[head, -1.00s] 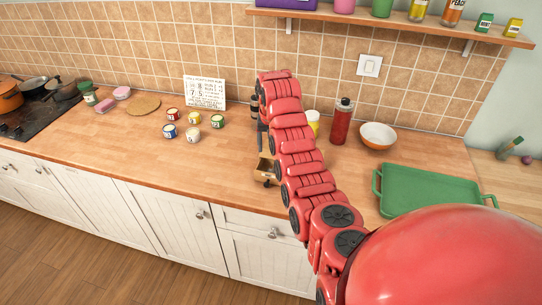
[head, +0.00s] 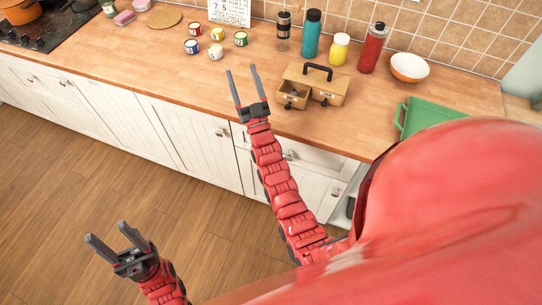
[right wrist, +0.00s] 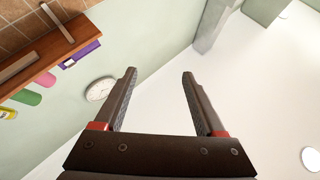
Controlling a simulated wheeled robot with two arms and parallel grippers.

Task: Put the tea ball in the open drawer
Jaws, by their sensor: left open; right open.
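A small wooden box (head: 328,84) with a dark carry handle stands on the counter. Its left drawer (head: 289,103) is pulled out. A small dark shape shows at that drawer; I cannot tell whether it is a knob or something inside. I cannot make out the tea ball for certain. My right gripper (head: 243,76) is open and empty, left of the box, over the counter's front part. Its open fingers also show in the right wrist view (right wrist: 160,85). My left gripper (head: 107,236) is open and empty, low over the wooden floor, away from the counter.
Behind the box stand a black-topped canister (head: 283,32), a teal bottle (head: 312,37), a yellow jar (head: 339,50) and a red bottle (head: 373,50). An orange bowl (head: 409,68) and green tray (head: 432,117) lie right. Several small tins (head: 216,53) stand left. The counter's left front is clear.

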